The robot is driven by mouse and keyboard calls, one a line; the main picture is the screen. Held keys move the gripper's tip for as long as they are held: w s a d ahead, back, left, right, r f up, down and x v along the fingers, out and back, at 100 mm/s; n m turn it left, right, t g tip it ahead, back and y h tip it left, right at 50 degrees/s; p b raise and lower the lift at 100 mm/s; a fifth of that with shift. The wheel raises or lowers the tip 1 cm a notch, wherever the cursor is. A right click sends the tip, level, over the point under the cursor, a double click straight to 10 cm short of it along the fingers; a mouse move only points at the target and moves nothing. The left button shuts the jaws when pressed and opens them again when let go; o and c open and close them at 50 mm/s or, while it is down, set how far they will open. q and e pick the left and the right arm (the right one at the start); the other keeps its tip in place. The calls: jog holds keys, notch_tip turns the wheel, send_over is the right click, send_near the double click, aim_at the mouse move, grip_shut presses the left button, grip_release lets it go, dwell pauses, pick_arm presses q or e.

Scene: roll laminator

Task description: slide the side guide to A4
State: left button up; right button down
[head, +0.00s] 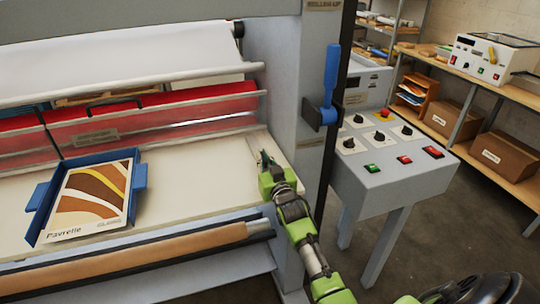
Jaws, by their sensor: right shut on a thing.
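My right gripper (266,160) reaches in from the bottom right to the right end of the cream feed table (195,188). Its fingers are shut on what looks like the side guide, a small part mostly hidden by the fingers. A thin pale strip (252,146) lies on the table just left of the fingertips. I cannot read any A4 mark there. A blue tray (139,182) with side tabs holds a print (92,199) in brown, orange and cream on the left of the table. My left gripper is not in view.
Red rollers (170,113) run behind the table, and a brown roller (150,258) runs along its front. The grey side frame (272,85) with a blue lever (329,88) stands close right of my gripper. A control console (385,175) is farther right. The table between tray and gripper is clear.

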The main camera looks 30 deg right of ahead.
jog(key=shift+a+f, duration=0.1)
jog(key=shift+a, duration=0.15)
jog(key=c, duration=2.1)
grip_release()
jog(key=shift+c, duration=0.2)
jog(key=shift+w+a, duration=0.15)
jog(key=shift+a, duration=0.1)
jog(key=shift+d, duration=0.15)
jog(key=shift+s, duration=0.25)
jog(key=v, duration=1.1)
jog(key=shift+s, duration=0.25)
jog(key=shift+a+f, duration=0.1)
jog(key=shift+a, duration=0.1)
